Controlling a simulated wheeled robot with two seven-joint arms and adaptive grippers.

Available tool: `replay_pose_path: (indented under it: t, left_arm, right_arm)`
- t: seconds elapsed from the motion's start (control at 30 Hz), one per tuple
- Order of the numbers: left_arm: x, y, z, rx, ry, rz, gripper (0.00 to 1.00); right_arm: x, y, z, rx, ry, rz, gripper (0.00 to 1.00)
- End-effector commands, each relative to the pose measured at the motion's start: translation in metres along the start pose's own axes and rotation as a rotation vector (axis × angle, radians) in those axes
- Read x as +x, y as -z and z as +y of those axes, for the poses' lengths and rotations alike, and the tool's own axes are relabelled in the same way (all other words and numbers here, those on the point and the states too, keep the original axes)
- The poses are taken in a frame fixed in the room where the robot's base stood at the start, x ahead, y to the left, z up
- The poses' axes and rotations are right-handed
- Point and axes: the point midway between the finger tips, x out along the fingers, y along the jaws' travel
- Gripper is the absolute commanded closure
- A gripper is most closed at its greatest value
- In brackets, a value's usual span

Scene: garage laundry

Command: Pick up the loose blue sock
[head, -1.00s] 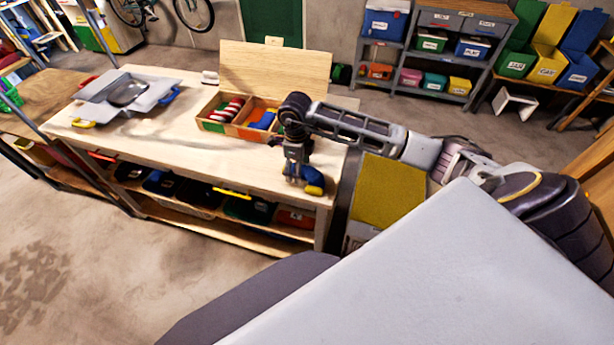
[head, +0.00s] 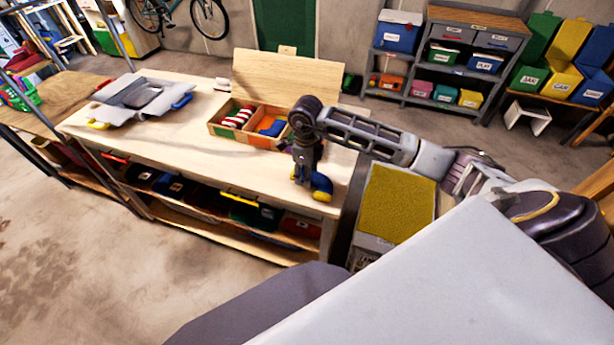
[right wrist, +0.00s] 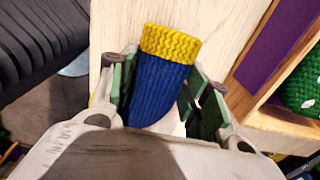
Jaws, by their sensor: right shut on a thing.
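The loose blue sock with a yellow end (head: 322,187) is at the right end of the wooden bench (head: 215,165). My right gripper (head: 303,178) is over it, pointing down, and is shut on it. In the right wrist view the sock (right wrist: 158,90) sits between the two green-padded fingers (right wrist: 160,98), its yellow ribbed end sticking out past them. Pale wood lies behind it. I cannot tell whether the sock touches the bench. My left gripper is not in view.
A divided wooden box (head: 250,128) behind the gripper holds red-and-white striped and blue items. A grey folding board (head: 142,100) lies at the bench's left end. A bin with a yellow top (head: 397,203) stands right of the bench. The bench's middle is mostly clear.

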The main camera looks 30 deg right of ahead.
Motion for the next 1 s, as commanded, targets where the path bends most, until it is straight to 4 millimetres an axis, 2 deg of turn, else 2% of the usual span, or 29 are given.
replay_pose_path:
  t: [0.5, 0.7, 1.0]
  left_arm:
    - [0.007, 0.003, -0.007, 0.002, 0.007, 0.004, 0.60]
    - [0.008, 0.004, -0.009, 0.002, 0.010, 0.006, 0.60]
    - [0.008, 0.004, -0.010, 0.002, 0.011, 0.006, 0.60]
  right_arm:
    - [-0.070, -0.001, 0.000, -0.001, 0.001, -0.003, 0.74]
    - [-0.083, 0.000, 0.000, -0.001, -0.001, -0.002, 0.74]
    - [-0.085, 0.000, 0.000, -0.001, -0.001, -0.001, 0.74]
